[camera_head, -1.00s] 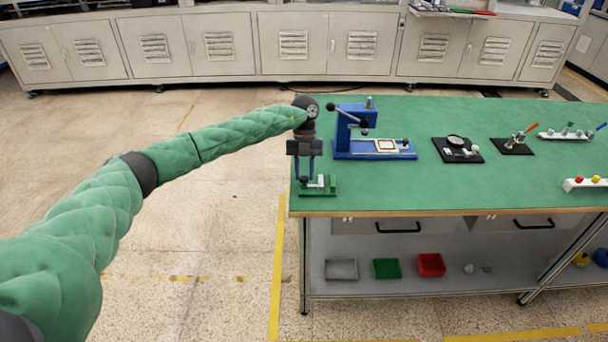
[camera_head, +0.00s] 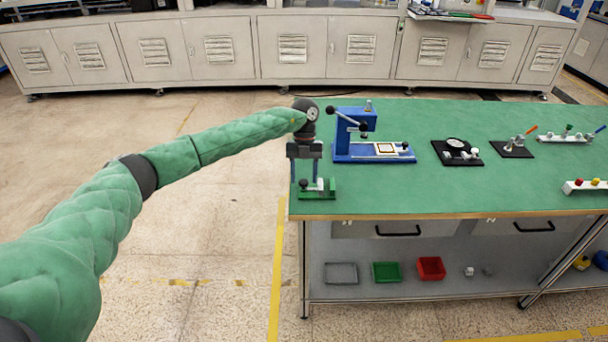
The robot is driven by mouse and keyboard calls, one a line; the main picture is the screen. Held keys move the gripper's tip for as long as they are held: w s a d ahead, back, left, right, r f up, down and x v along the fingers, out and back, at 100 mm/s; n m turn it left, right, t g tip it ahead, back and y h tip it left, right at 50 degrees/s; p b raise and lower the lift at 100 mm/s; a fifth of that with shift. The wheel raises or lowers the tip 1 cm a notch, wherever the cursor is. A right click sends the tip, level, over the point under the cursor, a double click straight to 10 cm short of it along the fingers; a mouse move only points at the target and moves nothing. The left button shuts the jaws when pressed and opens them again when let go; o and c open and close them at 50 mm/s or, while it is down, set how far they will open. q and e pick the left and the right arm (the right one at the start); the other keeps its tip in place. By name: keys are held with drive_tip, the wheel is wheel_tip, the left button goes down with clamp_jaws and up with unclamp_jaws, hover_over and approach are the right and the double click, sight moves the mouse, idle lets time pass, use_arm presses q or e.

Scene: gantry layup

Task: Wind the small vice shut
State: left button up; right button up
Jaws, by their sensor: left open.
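The small green vice (camera_head: 318,193) stands at the front left corner of the green bench top. A dark ball (camera_head: 303,184) shows at its left end, and a pale part stands in its middle. My left gripper (camera_head: 306,178) points down over the vice, open, with its two dark fingers spread. The left fingertip is just left of the dark ball and the right one is near the pale part. I cannot tell whether either finger touches the vice. My right gripper is out of view.
A blue press (camera_head: 352,140) with a lever stands just behind and right of the vice. A black dial fixture (camera_head: 457,151) and a black toggle clamp (camera_head: 511,148) are farther right. The green bench top (camera_head: 420,190) is clear at the front middle.

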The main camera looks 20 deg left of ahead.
use_arm(q)
drive_tip(key=shift+w+r, duration=0.2)
drive_tip(key=shift+r, duration=0.1)
drive_tip(key=b+v, duration=0.1)
drive_tip(key=v, duration=0.2)
drive_tip(key=shift+w+r, duration=0.15)
drive_tip(key=shift+r, duration=0.15)
drive_tip(key=b+v, duration=0.1)
drive_tip(key=v, duration=0.2)
drive_tip(key=shift+r, duration=0.2)
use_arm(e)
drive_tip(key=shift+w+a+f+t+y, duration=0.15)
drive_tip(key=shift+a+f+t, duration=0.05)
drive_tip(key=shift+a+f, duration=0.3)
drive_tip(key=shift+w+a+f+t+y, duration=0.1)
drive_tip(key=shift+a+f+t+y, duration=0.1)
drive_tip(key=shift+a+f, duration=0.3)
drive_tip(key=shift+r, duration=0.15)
